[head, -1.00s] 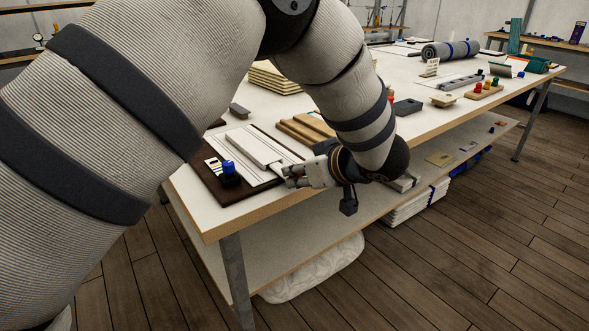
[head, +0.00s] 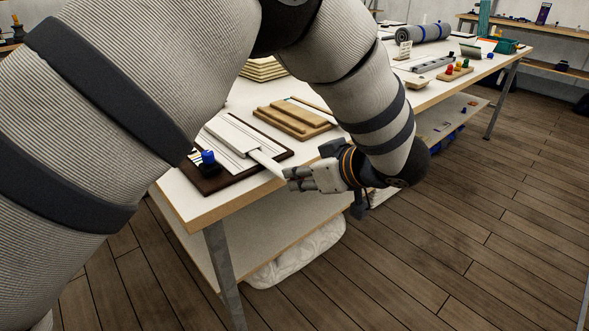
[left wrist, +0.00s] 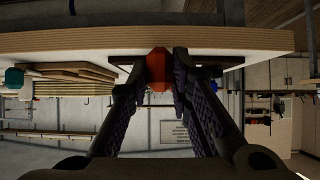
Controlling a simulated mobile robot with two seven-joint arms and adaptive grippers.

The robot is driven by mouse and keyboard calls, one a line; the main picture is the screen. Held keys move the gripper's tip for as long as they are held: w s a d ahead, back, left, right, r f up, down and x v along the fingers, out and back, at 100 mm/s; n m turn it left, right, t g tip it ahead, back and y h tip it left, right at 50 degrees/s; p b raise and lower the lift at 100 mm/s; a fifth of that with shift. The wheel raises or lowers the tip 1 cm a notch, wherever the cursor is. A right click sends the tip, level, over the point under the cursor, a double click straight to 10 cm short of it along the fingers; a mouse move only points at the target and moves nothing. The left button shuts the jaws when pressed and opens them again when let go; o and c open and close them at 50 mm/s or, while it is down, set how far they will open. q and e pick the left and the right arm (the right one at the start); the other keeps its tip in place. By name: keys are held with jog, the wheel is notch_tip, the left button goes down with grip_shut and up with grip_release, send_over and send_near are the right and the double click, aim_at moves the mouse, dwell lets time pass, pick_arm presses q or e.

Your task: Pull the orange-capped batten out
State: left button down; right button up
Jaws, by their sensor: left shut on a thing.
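The batten (head: 265,162) is a pale flat strip. It sticks out of the end of a white pocket (head: 230,134) on a dark brown board (head: 231,180). Its outer end runs to my left gripper (head: 288,178), which is beyond the board's right edge, by the table's front edge. In the left wrist view the orange cap (left wrist: 158,72) sits between the two fingers, and the gripper is shut on it. In the head view the fingers hide the cap. The inner part of the batten is hidden in the pocket. My right gripper is not in view.
A blue-topped black piece (head: 208,163) stands on the board's near left part. The white table (head: 186,201) ends close by, with a lower shelf beneath. Open floor lies to the right.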

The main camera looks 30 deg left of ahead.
pick_arm(q)
jog(key=s+d, duration=0.4)
jog(key=d, duration=0.7)
jog(key=shift+s, duration=0.35)
dwell(0.5)
jog(key=shift+d, duration=0.1)
